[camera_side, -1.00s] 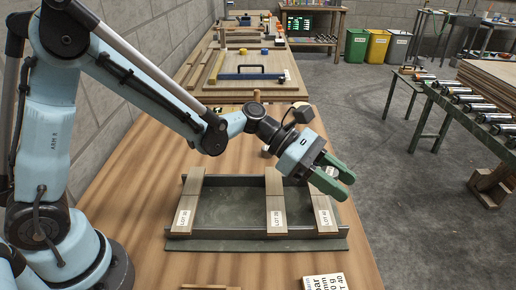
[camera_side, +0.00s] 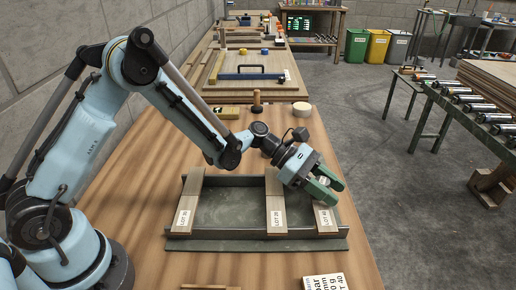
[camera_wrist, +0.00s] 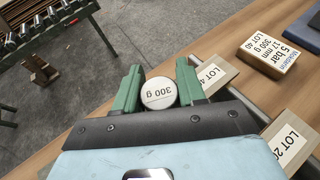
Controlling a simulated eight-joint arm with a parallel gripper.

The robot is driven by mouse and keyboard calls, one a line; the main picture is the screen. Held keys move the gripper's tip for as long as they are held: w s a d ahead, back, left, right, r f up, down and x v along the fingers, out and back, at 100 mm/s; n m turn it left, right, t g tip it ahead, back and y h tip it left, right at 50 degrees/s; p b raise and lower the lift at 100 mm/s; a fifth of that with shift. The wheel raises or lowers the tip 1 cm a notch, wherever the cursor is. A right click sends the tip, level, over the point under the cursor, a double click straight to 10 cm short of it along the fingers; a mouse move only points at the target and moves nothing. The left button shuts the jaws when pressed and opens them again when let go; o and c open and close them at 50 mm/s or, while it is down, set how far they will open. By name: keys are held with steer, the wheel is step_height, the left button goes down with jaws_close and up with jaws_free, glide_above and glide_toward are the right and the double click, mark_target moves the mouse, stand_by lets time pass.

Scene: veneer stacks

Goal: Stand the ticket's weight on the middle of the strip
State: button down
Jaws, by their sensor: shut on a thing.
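My gripper (camera_side: 327,188) is shut on a pale round weight (camera_wrist: 158,93) marked 300 g, seen between the green fingers in the wrist view. The gripper is over the right-hand strip, LOT 40 (camera_side: 325,218), which also shows in the wrist view (camera_wrist: 218,77) beside the fingers. I cannot tell whether the weight touches the strip. The ticket (camera_wrist: 277,50) reads 5 bar, 17 mm, 300 g, LOT 40. It is cut off at the bottom of the side view (camera_side: 325,282).
Two other labelled strips, a left one (camera_side: 188,200) and a middle one (camera_side: 275,205), lie across the same dark frame (camera_side: 230,233). Behind it stand a yellowish block (camera_side: 228,112), a dark-based stamp-like piece (camera_side: 257,104) and a pale disc (camera_side: 301,108). Bare wooden table lies left of the frame.

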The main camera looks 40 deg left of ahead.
steer(key=shift+f, duration=0.1)
steer(key=c, duration=0.7)
jaws_free()
steer(key=shift+o, duration=0.2)
